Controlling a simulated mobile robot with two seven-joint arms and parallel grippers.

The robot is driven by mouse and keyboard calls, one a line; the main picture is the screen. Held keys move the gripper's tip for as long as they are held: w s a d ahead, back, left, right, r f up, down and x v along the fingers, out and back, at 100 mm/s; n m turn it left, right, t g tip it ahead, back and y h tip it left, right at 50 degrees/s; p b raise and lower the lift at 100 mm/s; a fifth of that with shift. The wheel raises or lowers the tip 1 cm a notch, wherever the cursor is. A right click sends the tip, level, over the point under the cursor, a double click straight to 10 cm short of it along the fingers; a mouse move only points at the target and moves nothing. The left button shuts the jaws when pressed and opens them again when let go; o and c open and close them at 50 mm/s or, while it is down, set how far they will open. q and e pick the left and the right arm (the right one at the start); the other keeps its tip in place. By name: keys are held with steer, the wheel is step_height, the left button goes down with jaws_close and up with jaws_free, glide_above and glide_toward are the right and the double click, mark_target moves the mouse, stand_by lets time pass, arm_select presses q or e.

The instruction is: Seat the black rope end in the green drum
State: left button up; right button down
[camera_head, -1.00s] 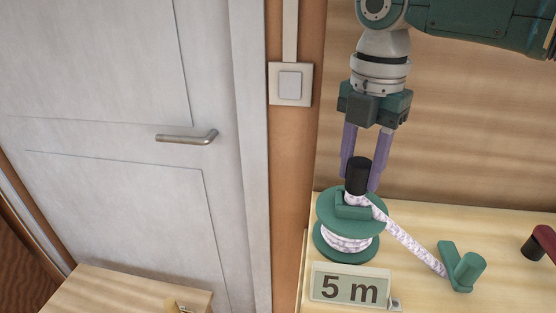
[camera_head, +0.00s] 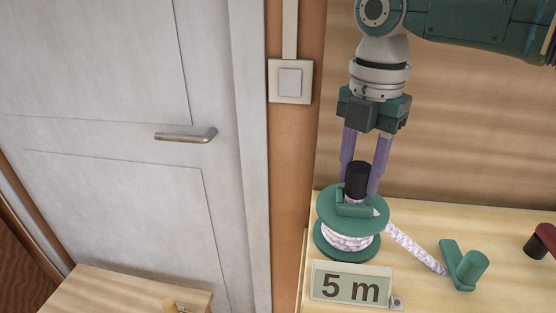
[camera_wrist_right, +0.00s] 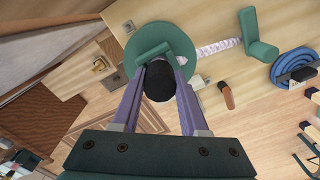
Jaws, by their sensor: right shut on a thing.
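The green drum (camera_head: 330,202) stands on the pale wooden table with white speckled rope (camera_head: 345,243) wound between its two flanges. The black rope end (camera_head: 358,180) stands upright over the drum's top, just behind the green block there. My right gripper (camera_head: 364,185) points down from above and is shut on the black rope end. In the right wrist view the black rope end (camera_wrist_right: 159,82) sits between the purple fingers, over the drum's flange (camera_wrist_right: 180,42). The fingers hide whether its foot touches the drum. My left gripper is not in view.
A green crank (camera_head: 466,266) stands right of the drum, with rope running to it. A "5 m" display (camera_head: 350,288) is in front of the drum. A red and black object (camera_head: 540,245) lies at the right edge. A door with a handle (camera_head: 186,136) is at left.

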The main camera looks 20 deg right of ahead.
steer(key=shift+f, duration=0.15)
steer(key=shift+c, duration=1.8)
jaws_free()
